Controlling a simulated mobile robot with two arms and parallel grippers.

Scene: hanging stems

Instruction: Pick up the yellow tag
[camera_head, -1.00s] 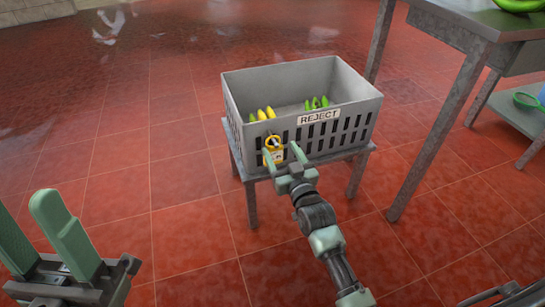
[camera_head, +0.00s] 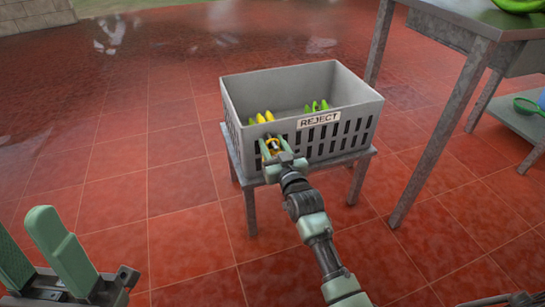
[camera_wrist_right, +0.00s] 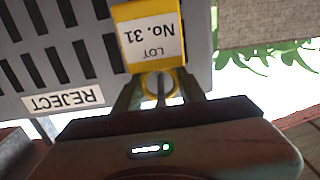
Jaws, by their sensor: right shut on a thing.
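The yellow tag (camera_wrist_right: 150,38) has a white face reading "LOT No. 31" and a ring at one end. It shows upside down in the right wrist view, against the grey crate's slotted wall. My right gripper (camera_wrist_right: 158,92) is shut on the tag at its ring end. In the head view my right gripper (camera_head: 274,148) is at the crate's front left and mostly hides the tag. My left gripper (camera_head: 35,262) is at the lower left, empty, its two green fingers apart.
The grey crate (camera_head: 345,133) marked "REJECT" holds several yellow and green fruits and stands on a small grey stand (camera_head: 250,205). A taller metal table (camera_head: 440,130) stands at the right. The red tiled floor at the left is clear.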

